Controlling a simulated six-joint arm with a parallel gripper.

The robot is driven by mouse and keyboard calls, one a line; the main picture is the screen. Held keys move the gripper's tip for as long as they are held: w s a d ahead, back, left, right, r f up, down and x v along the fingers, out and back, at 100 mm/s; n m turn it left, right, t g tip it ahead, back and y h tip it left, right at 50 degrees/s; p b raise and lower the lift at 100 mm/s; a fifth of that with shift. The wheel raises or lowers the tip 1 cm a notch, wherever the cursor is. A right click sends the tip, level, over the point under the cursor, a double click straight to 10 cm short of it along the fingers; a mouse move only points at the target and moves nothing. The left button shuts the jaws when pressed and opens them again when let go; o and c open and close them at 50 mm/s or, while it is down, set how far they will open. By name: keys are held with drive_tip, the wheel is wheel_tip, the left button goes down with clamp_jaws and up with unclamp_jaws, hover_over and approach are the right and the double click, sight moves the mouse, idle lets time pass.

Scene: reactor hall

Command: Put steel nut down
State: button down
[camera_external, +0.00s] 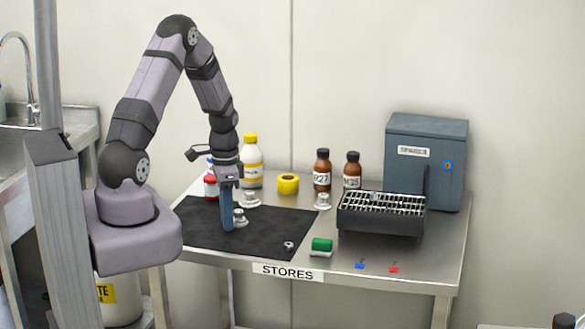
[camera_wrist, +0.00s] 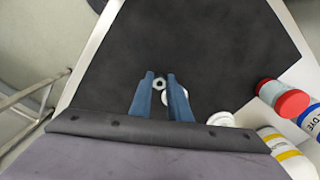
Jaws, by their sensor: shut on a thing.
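My gripper (camera_external: 227,226) points down over the left part of the black mat (camera_external: 195,214). In the wrist view my gripper (camera_wrist: 161,78) has its two blue fingers closed on a small steel nut (camera_wrist: 159,84), a ring with a dark hole, at the fingertips. In the external view the held nut is hidden by the fingers. Whether it touches the mat is not clear. A second nut-like ring (camera_external: 289,245) lies apart on the mat's front right part.
A pale flanged fitting (camera_external: 240,219) stands close beside my fingers, another (camera_external: 250,200) behind it. Bottles (camera_external: 252,165) and yellow tape (camera_external: 288,184) stand at the back. The mat's middle is clear.

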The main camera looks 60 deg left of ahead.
drive_tip(key=shift+f, duration=0.25)
drive_tip(key=c, duration=1.9)
unclamp_jaws()
drive_tip(key=shift+c, duration=0.2)
wheel_tip(320, 180, up, 12)
drive_tip(key=b, duration=0.2)
drive_tip(key=shift+r, duration=0.15)
drive_tip(key=s+d+f+n, duration=0.1)
drive_tip(key=s+d, duration=0.3)
drive_tip(key=d, duration=0.7)
drive_tip(key=s+d+f+n, duration=0.1)
drive_tip(key=s+d, duration=0.4)
drive_tip(key=d, duration=0.6)
drive_tip(key=shift+s+d+f+n, duration=0.15)
drive_tip(key=shift+s+d+n, duration=0.15)
drive_tip(key=shift+n, duration=0.2)
drive_tip(key=o, duration=0.4)
